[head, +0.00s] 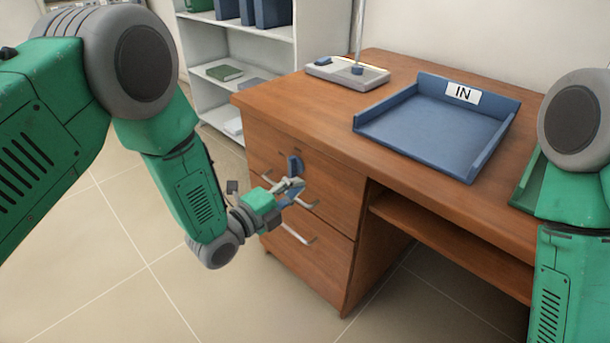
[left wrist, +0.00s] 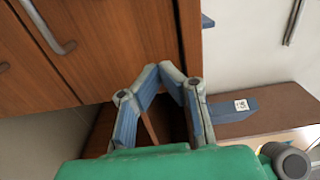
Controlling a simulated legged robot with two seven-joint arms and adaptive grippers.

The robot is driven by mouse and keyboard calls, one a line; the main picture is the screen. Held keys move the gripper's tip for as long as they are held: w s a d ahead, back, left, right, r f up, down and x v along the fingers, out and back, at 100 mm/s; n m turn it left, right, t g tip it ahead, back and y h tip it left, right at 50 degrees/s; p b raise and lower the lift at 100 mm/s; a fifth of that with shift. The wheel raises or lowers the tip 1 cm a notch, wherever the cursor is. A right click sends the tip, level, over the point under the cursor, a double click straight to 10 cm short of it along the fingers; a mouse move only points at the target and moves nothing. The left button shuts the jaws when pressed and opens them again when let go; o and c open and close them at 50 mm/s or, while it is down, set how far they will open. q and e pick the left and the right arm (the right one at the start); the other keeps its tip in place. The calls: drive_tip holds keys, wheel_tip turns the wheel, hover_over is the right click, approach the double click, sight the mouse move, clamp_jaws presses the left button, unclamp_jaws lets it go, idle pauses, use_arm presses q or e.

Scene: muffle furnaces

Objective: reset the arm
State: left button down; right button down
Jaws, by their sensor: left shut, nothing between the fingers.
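My left arm comes in from the left, and its gripper (head: 290,190) is in front of the wooden desk's drawers. In the left wrist view the gripper (left wrist: 172,72) has its blue-padded fingers brought together at the tips, with nothing held between them. Drawer fronts are close behind the fingers there. My right arm (head: 570,190) hangs at the right edge of the head view; its gripper is out of frame.
The wooden desk (head: 400,68) carries a blue tray (head: 425,125) marked IN and a lamp base (head: 347,74). A lower drawer handle (head: 297,235) sticks out. A white shelf (head: 250,50) stands behind. Floor at left is clear.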

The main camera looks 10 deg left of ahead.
use_arm(q)
drive_tip(key=s+a+f+n+g+y+p, duration=0.5)
drive_tip(key=s+a+f+n+y, duration=0.3)
drive_tip(key=s+a+n, duration=0.5)
drive_tip(key=s+a+f+n+g+y+p, duration=0.1)
drive_tip(key=s+a+n+g, duration=0.1)
drive_tip(key=s, duration=0.6)
drive_tip(key=s+a+n+g+y+p, duration=0.1)
drive_tip(key=s+a+n+g, duration=0.1)
drive_tip(key=s+n, duration=0.4)
drive_tip(key=s+a+f+n+g+y+p, duration=0.1)
drive_tip(key=s+a+n+g, duration=0.2)
drive_tip(key=s, duration=0.8)
drive_tip(key=shift+f+n+g+p, duration=0.4)
drive_tip(key=shift+n+g, duration=0.1)
drive_tip(key=shift+g, duration=0.3)
drive_tip(key=shift+w+r, duration=0.1)
drive_tip(key=shift+w+a, duration=0.1)
drive_tip(key=shift+a, duration=0.05)
